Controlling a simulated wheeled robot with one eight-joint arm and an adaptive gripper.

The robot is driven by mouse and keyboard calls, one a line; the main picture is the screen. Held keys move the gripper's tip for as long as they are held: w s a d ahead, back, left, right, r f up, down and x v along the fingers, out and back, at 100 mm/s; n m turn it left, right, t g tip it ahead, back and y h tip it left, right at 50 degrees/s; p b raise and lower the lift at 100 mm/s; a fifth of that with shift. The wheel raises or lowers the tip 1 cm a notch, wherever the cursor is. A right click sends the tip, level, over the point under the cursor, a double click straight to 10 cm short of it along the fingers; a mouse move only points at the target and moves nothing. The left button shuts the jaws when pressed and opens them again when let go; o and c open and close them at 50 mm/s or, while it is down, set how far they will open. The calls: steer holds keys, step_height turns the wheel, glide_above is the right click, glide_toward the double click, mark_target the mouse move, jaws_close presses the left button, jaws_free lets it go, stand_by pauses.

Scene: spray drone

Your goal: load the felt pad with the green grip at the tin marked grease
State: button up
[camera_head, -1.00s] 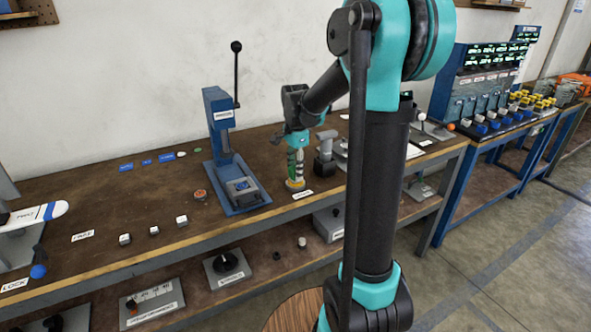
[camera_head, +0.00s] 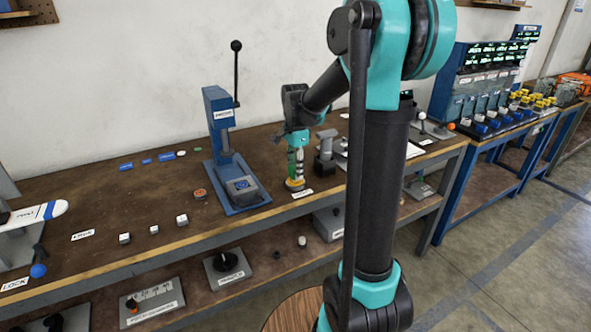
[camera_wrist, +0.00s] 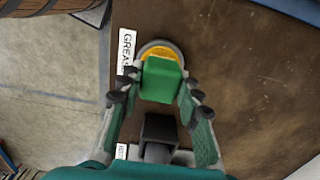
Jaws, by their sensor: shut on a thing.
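The felt pad's green grip (camera_wrist: 158,80) is between my gripper's fingers (camera_wrist: 158,100) in the wrist view. My gripper (camera_head: 296,160) is shut on it and points down at the bench. The pad under the grip is hidden in the wrist view. The grease tin (camera_wrist: 160,46) is a round grey-rimmed tin with yellow-orange contents, right under the grip, beside a label reading GREASE (camera_wrist: 127,50). In the head view the tin (camera_head: 295,184) sits near the bench's front edge, below the gripper. Whether the pad touches the grease cannot be told.
A dark block on a grey stand (camera_wrist: 159,135) is close to the gripper. A blue press (camera_head: 226,150) with an upright lever stands to the left. Small white cubes (camera_head: 182,220) lie near the front edge.

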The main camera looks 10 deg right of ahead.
steer(key=shift+r, duration=3.45)
